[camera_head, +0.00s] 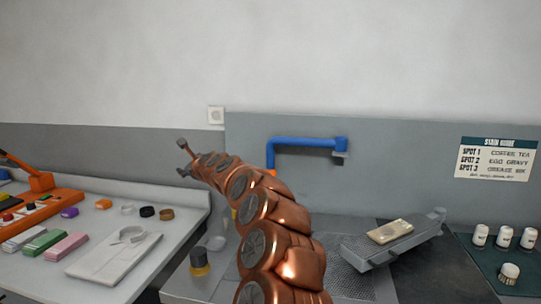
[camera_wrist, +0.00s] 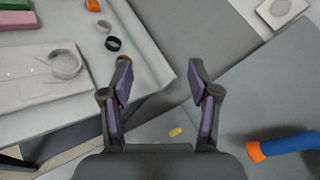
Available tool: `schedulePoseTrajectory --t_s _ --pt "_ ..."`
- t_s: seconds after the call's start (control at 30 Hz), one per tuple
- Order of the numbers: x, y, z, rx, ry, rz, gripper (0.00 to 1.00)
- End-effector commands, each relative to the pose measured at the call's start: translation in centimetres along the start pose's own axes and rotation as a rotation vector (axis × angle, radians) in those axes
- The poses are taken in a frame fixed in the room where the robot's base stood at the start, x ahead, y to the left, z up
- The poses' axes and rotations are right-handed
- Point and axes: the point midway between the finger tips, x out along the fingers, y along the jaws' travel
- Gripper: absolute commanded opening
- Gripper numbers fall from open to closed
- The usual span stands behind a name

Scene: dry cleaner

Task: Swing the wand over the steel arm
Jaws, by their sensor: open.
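The wand is a blue pipe (camera_head: 300,142) in front of the grey back panel. Its left part runs down to an orange collar and its level part reaches right to a dark nozzle (camera_head: 340,158). The steel arm (camera_head: 370,248) is a grey, narrow board at the right, with a beige folded cloth (camera_head: 390,231) on it. The nozzle is behind and left of the steel arm. My gripper (camera_head: 183,158) is raised left of the wand, apart from it. In the wrist view my gripper (camera_wrist: 160,64) is open and empty, with the blue wand (camera_wrist: 290,143) at lower right.
A white table (camera_head: 180,200) at left holds an orange rack (camera_head: 40,205), coloured blocks and rings. A yellow-based bottle (camera_head: 199,262) stands near my arm. The wall above is clear.

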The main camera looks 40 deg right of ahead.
Motion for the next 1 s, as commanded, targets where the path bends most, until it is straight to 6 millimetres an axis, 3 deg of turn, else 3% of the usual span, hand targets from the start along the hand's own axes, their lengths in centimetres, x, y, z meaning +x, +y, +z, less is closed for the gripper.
schedulePoseTrajectory --t_s 0.07,0.2,0.3,0.4,0.6,1.0 --pt "1.2 -4.7 -3.8 0.133 0.029 -0.128 0.61" --pt "0.9 -12.9 -9.9 0.344 0.046 -0.364 0.61" --pt "-0.2 -17.4 -13.8 0.455 0.042 -0.508 0.61" --pt "-1.8 -20.9 -16.3 0.529 0.023 -0.623 0.61" --pt "-3.4 -23.6 -18.7 0.592 0.003 -0.723 0.61" --pt "-2.5 -25.1 -18.9 0.59 0.002 -0.734 0.61"
